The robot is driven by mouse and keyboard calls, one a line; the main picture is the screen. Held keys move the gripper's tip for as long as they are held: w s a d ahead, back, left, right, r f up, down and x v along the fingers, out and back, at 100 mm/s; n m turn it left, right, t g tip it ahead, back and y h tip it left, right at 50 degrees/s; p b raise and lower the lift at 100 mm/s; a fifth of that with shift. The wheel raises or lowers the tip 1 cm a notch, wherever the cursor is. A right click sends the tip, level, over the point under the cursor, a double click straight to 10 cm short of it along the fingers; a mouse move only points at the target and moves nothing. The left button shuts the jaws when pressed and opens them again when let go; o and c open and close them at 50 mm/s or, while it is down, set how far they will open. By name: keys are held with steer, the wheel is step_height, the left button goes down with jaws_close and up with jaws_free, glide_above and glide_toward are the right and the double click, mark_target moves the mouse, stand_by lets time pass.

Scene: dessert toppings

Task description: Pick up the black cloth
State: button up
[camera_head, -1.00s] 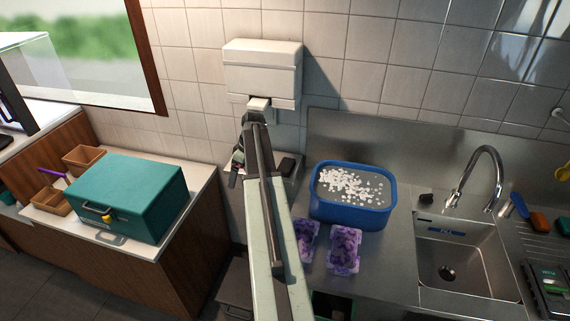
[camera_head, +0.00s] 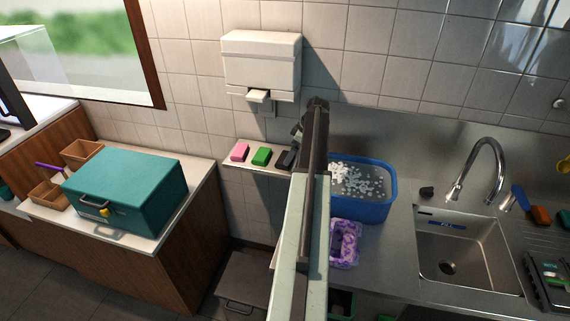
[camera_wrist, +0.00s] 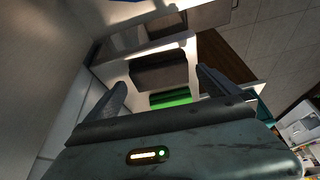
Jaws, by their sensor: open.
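The black cloth (camera_head: 285,160) is a small dark folded block at the right end of a small white wall shelf. In the wrist view the black cloth (camera_wrist: 160,73) shows ahead, between the two spread fingers. My gripper (camera_wrist: 163,87) is open, with nothing held between its fingers. In the head view my gripper (camera_head: 297,131) is partly hidden by my arm, just above and beside the black cloth. A green cloth (camera_head: 262,156) lies left of the black one and also shows in the wrist view (camera_wrist: 170,98).
A pink cloth (camera_head: 240,152) lies at the left of the shelf (camera_head: 230,162). A white dispenser (camera_head: 262,68) hangs above it. A blue tub (camera_head: 358,212) and a purple tray (camera_head: 345,245) stand on the steel counter at right. A teal box (camera_head: 130,195) stands on the left counter.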

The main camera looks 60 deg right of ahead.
steer(key=b+x, duration=0.2)
steer(key=x, duration=0.2)
steer(key=shift+w+b, duration=0.3)
steer(key=shift+b, duration=0.05)
steer(key=shift+r, duration=0.15)
steer(key=c, duration=1.1)
step_height(320, 180, up, 8)
steer(key=p, duration=0.8)
steer(key=shift+s+a, duration=0.1)
steer(key=shift+a, duration=0.1)
steer(key=s+a, duration=0.2)
steer(key=a, duration=0.4)
steer(key=s+a, duration=0.2)
steer(key=a, duration=0.4)
steer(key=s+a+f, duration=0.1)
steer(key=s+a, duration=0.1)
steer(key=a, duration=0.4)
steer(key=shift+a+b, duration=0.3)
steer(key=shift+a, duration=0.05)
